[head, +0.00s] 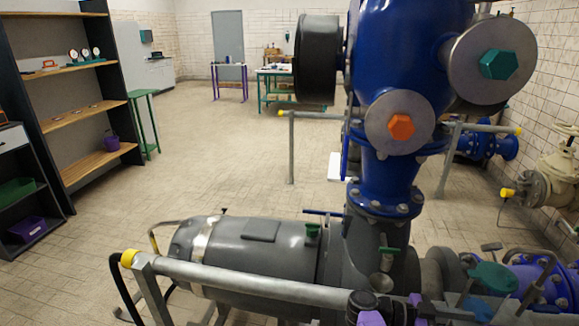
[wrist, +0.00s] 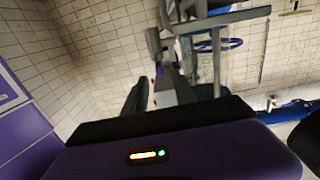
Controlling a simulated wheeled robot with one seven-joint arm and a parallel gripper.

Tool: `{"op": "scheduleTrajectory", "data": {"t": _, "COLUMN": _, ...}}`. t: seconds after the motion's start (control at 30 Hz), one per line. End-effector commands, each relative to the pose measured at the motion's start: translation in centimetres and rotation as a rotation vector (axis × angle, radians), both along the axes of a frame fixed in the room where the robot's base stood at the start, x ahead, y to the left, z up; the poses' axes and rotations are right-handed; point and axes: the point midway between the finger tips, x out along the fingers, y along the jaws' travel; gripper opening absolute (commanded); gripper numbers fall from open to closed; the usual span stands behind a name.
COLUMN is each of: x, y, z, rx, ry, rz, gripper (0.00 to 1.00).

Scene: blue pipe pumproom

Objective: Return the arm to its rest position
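My gripper (wrist: 155,100) shows in the wrist view as a dark bar with narrow dark and grey parts reaching up from it, above a purple housing with a small yellow and green light. The finger gap is not clear, and I make out no held object. The wrist view is tilted, with tiled wall and blurred pipework beyond. In the head view, small purple and black parts show at the bottom edge, right of centre; the gripper cannot be made out there.
A blue pump (head: 400,60) with a grey motor (head: 260,250) fills the centre and right. A yellow-capped rail (head: 230,280) crosses in front. A shelf rack (head: 85,115) stands left; a green-legged table (head: 275,85) stands at the back. The tiled floor (head: 215,150) between them is clear.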

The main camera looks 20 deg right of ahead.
Motion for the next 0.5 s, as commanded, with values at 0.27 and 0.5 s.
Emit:
{"op": "scheduleTrajectory", "data": {"t": 0.27, "x": -1.5, "y": -0.6, "z": -0.4, "rx": -0.143, "ry": -0.034, "rz": 0.165, "gripper": 0.33}}
{"op": "scheduleTrajectory", "data": {"t": 0.5, "x": -2.9, "y": 0.2, "z": 0.4, "rx": -0.332, "ry": -0.088, "rz": 0.476, "gripper": 0.33}}
